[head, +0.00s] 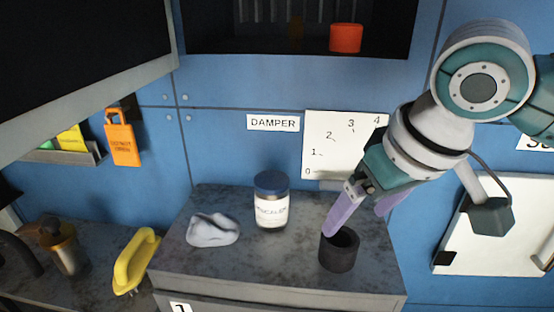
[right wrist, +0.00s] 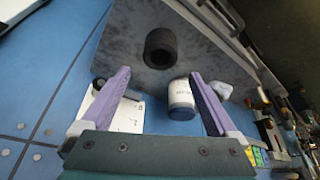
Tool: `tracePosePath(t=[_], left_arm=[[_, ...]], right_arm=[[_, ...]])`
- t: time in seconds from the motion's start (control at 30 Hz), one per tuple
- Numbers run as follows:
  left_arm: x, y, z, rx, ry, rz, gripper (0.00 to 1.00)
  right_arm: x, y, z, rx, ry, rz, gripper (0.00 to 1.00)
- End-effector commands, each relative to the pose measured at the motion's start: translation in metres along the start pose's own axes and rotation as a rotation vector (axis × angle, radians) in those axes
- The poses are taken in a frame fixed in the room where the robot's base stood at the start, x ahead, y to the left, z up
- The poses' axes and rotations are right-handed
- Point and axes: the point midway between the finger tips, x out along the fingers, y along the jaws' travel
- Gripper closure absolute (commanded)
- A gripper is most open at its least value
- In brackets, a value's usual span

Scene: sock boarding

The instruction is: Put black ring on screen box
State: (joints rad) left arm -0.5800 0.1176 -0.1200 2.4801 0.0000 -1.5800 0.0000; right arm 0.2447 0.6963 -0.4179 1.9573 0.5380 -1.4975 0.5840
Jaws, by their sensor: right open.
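A black ring (head: 338,252), short and thick-walled with an open top, stands upright on the grey cabinet top (head: 290,275) near its front right. It also shows in the right wrist view (right wrist: 160,48), beyond the fingertips and between their lines. My right gripper (head: 357,222) is open and empty, its purple fingers apart. In the head view one fingertip overlaps the ring's rim; contact cannot be told. A large dark screen in a grey frame (head: 120,95) fills the upper left; I cannot tell whether it is the screen box. My left gripper is not in view.
A blue-lidded jar (head: 271,203) and a crumpled grey cloth (head: 212,230) sit left of the ring. A yellow handle (head: 135,262) lies further left. An orange-red object (head: 345,38) stands in a dark recess above. A white chart (head: 335,135) is behind the gripper.

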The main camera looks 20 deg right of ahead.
Motion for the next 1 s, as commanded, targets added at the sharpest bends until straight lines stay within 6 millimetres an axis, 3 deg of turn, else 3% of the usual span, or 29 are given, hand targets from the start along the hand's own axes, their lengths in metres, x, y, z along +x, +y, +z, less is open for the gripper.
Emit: tracePosePath(t=[0.1, 0.27, 0.43, 0.53, 0.7, 0.77, 1.0], left_arm=[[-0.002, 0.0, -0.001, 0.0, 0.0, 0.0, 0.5], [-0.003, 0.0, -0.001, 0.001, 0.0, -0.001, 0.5], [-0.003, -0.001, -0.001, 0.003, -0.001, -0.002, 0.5], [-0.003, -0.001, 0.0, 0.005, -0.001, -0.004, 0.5], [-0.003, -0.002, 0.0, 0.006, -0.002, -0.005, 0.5], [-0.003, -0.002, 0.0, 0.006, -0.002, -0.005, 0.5], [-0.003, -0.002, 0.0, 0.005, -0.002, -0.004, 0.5]], right_arm=[[-0.018, 0.0, -0.001, 0.001, 0.0, -0.001, 0.06], [-0.023, -0.01, 0.011, -0.024, -0.007, -0.02, 0.06], [-0.016, -0.052, 0.068, -0.13, -0.019, -0.097, 0.06], [-0.02, -0.066, 0.105, -0.167, -0.023, -0.113, 0.06], [-0.033, -0.063, 0.153, -0.182, -0.057, -0.072, 0.06], [-0.036, -0.059, 0.164, -0.184, -0.069, -0.054, 0.06], [-0.04, -0.054, 0.172, -0.191, -0.082, -0.033, 0.06]])
